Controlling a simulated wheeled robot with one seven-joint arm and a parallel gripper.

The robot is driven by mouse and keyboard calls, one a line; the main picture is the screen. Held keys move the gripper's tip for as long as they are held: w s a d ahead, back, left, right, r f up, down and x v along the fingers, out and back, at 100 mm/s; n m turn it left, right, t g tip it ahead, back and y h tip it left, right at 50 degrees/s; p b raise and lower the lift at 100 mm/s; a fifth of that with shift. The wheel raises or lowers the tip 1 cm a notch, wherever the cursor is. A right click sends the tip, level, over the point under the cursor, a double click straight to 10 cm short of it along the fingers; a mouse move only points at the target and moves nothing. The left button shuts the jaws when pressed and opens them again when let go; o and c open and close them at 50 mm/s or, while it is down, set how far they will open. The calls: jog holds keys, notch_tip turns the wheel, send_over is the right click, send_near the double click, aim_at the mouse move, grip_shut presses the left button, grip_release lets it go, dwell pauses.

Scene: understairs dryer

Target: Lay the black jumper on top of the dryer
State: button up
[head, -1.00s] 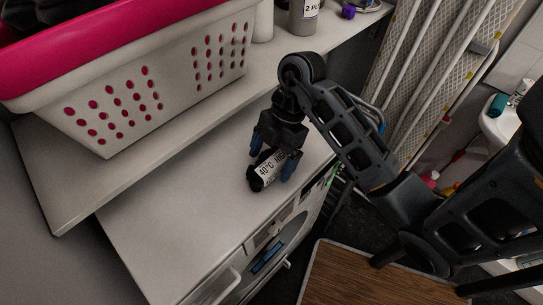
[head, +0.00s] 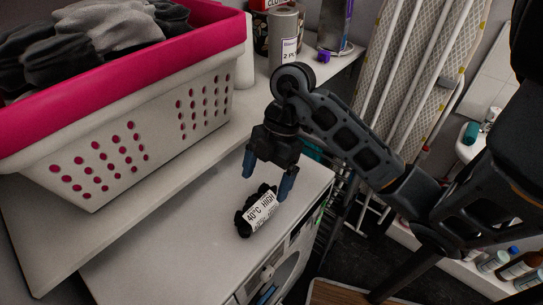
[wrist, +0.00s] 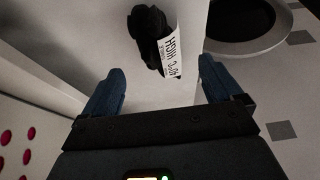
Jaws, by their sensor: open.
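A small black rolled garment with a white "40°C HIGH" label, which looks like the black jumper (head: 242,222), lies on the white top of the dryer (head: 150,255). In the wrist view the black jumper (wrist: 147,28) shows beyond the fingertips, near the edge of the white top. My gripper (head: 266,185) is open, with blue fingers spread apart above and just behind the jumper. Nothing is between the fingers in the wrist view (wrist: 158,78), and the jumper appears clear of them.
A white and pink laundry basket (head: 130,150) holding dark and grey clothes stands on a shelf (head: 50,235) behind and left. An ironing board (head: 420,80) leans at the right. The dryer's near-left top is bare.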

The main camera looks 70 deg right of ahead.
jog(key=shift+v, duration=2.5)
